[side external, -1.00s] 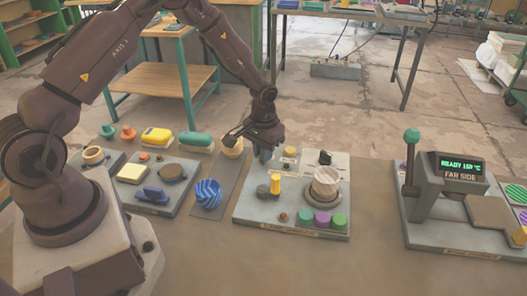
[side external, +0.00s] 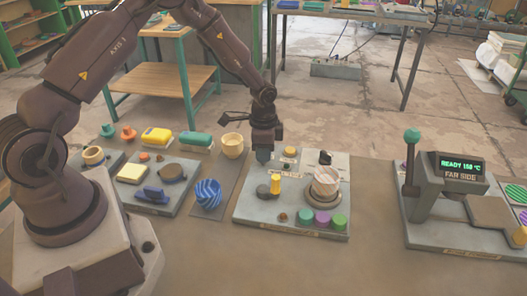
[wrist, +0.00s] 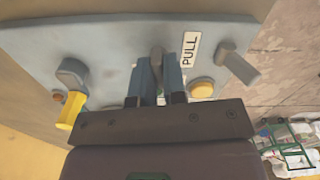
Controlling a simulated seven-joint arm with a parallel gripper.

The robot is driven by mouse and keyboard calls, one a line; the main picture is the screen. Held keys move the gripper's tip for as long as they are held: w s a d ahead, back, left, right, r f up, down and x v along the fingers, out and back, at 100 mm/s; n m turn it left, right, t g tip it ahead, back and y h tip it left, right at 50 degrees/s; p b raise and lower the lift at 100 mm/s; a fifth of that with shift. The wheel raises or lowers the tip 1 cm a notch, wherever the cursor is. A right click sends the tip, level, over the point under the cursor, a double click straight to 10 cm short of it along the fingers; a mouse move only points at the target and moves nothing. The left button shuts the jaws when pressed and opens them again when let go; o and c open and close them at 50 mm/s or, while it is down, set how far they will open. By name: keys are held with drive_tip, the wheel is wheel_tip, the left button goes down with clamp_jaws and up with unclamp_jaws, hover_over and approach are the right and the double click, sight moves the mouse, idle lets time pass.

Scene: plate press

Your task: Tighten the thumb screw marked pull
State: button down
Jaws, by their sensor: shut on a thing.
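My gripper (side external: 264,154) points down at the back left of the grey base plate (side external: 252,209). In the wrist view, its two blue-grey fingers (wrist: 159,78) are shut on a small dark grey thumb screw (wrist: 157,57), whose top shows between them. A white label reading PULL (wrist: 190,49) lies just right of the screw. In the side view the fingers hide the screw.
A press (side external: 462,166) with a lit display stands right. A cream cup (side external: 233,146) stands behind left.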

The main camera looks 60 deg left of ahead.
drive_tip(key=shift+m, duration=1)
drive_tip(key=c, duration=1.2)
unclamp_jaws()
wheel_tip(320, 180, up, 13)
